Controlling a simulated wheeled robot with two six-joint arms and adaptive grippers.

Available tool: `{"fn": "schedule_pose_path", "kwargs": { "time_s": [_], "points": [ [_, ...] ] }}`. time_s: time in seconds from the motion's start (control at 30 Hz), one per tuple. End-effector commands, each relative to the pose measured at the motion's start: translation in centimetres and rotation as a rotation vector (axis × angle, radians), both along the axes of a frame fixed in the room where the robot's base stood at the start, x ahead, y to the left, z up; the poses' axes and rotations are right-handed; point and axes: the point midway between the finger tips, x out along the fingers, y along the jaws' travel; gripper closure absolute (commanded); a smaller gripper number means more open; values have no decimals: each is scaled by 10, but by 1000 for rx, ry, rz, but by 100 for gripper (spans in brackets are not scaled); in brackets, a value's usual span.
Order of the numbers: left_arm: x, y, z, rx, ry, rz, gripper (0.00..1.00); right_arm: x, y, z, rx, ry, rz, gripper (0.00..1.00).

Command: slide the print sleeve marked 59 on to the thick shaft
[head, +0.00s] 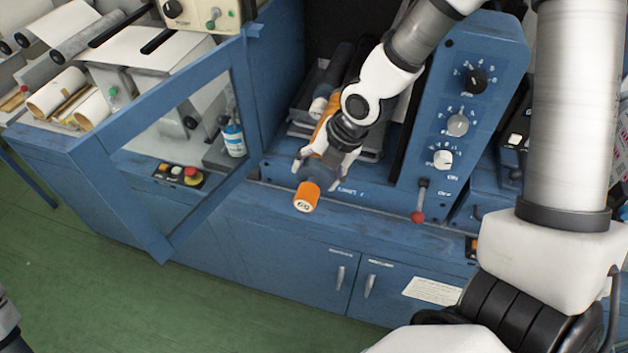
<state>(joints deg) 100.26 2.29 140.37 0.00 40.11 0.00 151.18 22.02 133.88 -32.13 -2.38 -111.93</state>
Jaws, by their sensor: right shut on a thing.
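My right gripper (325,163) is shut on an orange print sleeve (307,194), in front of the open blue machine in the head view. The sleeve's near end points down toward me and carries a small pale label; its number is too small to read surely. More orange (322,129) shows behind the gripper, but the gripper hides whether it is the same piece. A dark shaft or roller (338,68) with a pale end lies inside the machine, just left of my arm. I cannot tell whether it is the thick shaft, or whether the sleeve touches any shaft.
A blue-framed guard door (205,205) stands open on the left. A blue control panel (462,110) with knobs and a red-tipped lever (418,216) stands close to the right of the gripper. A spray can (234,140) and a red stop button (192,174) show through the door.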

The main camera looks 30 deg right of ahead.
Motion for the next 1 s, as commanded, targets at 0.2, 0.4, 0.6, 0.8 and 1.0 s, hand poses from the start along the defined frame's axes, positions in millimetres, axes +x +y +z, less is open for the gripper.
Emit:
{"fn": "schedule_pose_path", "kwargs": {
  "time_s": [0.2, 0.4, 0.6, 0.8, 1.0],
  "points": [
    [0, 0, -7, 0, 0, 0, 61, 11, -12, 0, 1, -3, -2, 73],
    [0, 0, -9, 0, 0, 0, 61, 20, -23, 0, 1, -3, -2, 73],
    [0, 0, -2, 0, 0, 0, 61, 29, -34, 4, 1, -2, -2, 73],
    [0, 0, 7, 0, 0, 0, 61, 38, -44, 4, 0, -1, -1, 73],
    [0, 0, 14, 0, 0, 0, 61, 48, -56, 3, -1, -2, -2, 73]
  ]
}}
